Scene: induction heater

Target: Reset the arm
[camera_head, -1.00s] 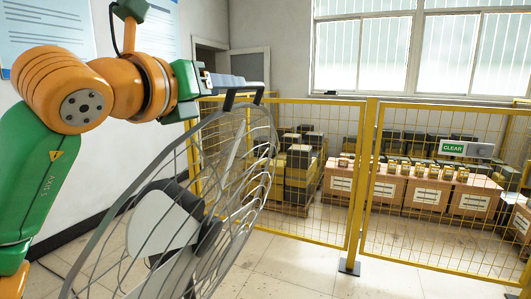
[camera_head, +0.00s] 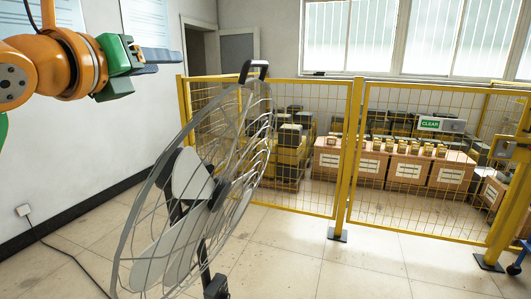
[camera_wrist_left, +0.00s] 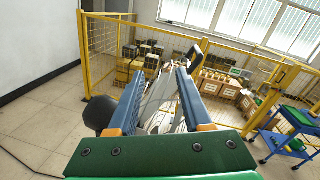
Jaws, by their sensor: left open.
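My left gripper (camera_head: 160,55) is at the upper left of the head view, on an orange and green arm. Its jaws are apart and nothing is between them in the wrist view (camera_wrist_left: 156,92). A large grey wire-cage fan (camera_head: 195,190) stands on the floor, with a dark handle (camera_head: 254,71) at its top. The gripper is to the left of the handle and apart from it. In the left wrist view the fan (camera_wrist_left: 158,100) shows beyond and between the two blue fingers. My right gripper is not in view.
A yellow mesh fence (camera_head: 345,160) stands behind the fan, with stacked boxes (camera_head: 405,170) behind it. A white wall with posters is at the left. A blue cart (camera_wrist_left: 282,140) shows at the right of the wrist view. Tiled floor (camera_head: 280,260) is open in front of the fence.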

